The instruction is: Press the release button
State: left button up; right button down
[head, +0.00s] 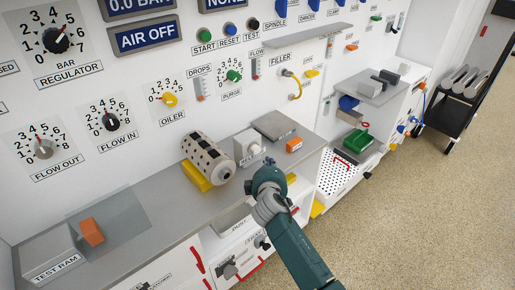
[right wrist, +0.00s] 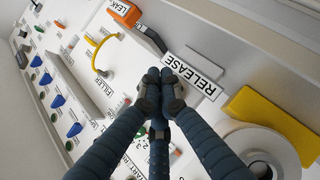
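A white label reading RELEASE (right wrist: 193,75) shows in the right wrist view, just beyond and to the right of my right fingertips. The release button itself cannot be made out; the fingers may cover it. My right gripper (right wrist: 160,80) has its dark fingers drawn together, with nothing seen between them. The tips overlap the left edge of the label in the picture; whether they touch anything cannot be told. In the head view the right gripper (head: 268,180) is at the front edge of the grey counter, seen from behind. My left gripper is in neither view.
A yellow block (right wrist: 270,125) and an orange LEAK part (right wrist: 125,13) flank the label. A yellow hose (right wrist: 101,52) hangs by the FILLER label. In the head view, a perforated drum (head: 208,158) and an orange block (head: 294,145) sit on the grey counter (head: 170,215). Open floor lies right.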

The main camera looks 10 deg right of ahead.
jog(key=shift+s+d+p, duration=0.2)
jog(key=shift+s+d, duration=0.05)
jog(key=shift+s, duration=0.2)
jog(key=shift+s+d+p, duration=0.15)
jog(key=shift+s+d, duration=0.05)
jog(key=shift+s, duration=0.25)
